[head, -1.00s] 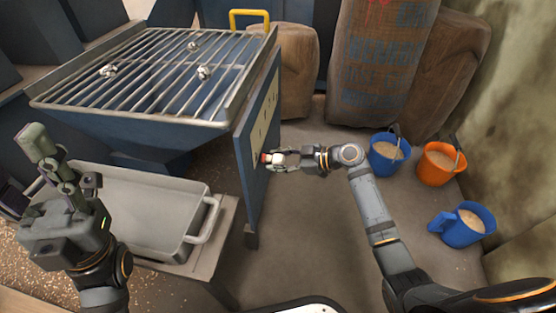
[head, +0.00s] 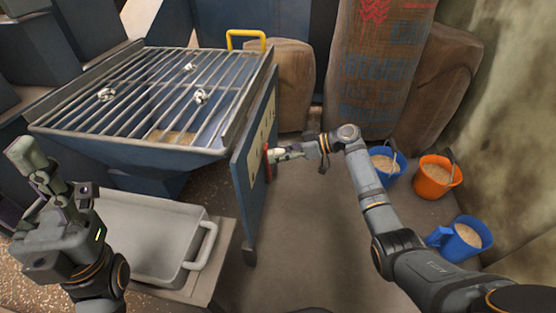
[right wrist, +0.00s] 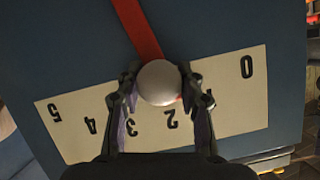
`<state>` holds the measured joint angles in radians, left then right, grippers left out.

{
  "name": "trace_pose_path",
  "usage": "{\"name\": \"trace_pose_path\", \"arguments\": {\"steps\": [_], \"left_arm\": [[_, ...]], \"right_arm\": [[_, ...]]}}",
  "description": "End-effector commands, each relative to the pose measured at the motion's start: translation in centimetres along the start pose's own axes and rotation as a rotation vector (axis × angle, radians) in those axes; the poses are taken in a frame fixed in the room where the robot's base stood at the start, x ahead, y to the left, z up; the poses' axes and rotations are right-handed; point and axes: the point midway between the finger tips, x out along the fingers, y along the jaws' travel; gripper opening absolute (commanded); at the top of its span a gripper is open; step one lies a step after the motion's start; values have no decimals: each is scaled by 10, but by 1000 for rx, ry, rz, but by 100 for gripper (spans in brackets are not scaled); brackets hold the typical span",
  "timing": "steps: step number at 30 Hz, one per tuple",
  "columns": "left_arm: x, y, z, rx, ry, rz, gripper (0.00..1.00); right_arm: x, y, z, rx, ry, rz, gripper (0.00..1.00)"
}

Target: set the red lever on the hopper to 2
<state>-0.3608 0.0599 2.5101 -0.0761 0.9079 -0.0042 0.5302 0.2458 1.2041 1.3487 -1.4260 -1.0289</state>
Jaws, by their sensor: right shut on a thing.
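The blue hopper (head: 150,152) stands at the left with a metal grate on top. Its red lever (head: 267,163) is on the right side panel. In the right wrist view the red lever (right wrist: 138,28) ends in a white ball knob (right wrist: 158,82). My right gripper (head: 277,154) is shut on this knob, with one finger on each side. The pale number scale (right wrist: 75,140) appears upside down, and the lever's line points at about the 2 (right wrist: 171,118). A finger hides the place between 2 and 0. My left gripper (head: 32,160) is raised at the left, away from the hopper.
A grey metal tray (head: 150,205) sits on a low stand below the hopper. Blue and orange buckets of grain (head: 436,176) stand on the floor at right. Sacks (head: 385,60) lean at the back. Bare floor lies between the hopper and the buckets.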

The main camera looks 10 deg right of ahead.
Motion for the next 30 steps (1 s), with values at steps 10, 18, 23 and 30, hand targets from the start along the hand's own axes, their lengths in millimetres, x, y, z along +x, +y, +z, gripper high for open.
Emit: {"name": "trace_pose_path", "arguments": {"steps": [10, 18, 23, 30], "left_arm": [[-4, 1, 1, 2, -1, 3, 41], [-4, 1, 1, 2, -1, 4, 41], [-4, 1, 1, 2, -2, 3, 41], [-4, 1, 1, 2, -2, 3, 41]], "right_arm": [[-2, 10, -5, 59, -2, -22, 0], [-2, 10, -5, 59, -2, -22, 0], [-2, 10, -4, 59, -2, -22, 51], [-2, 10, -4, 60, -2, -24, 62]]}}
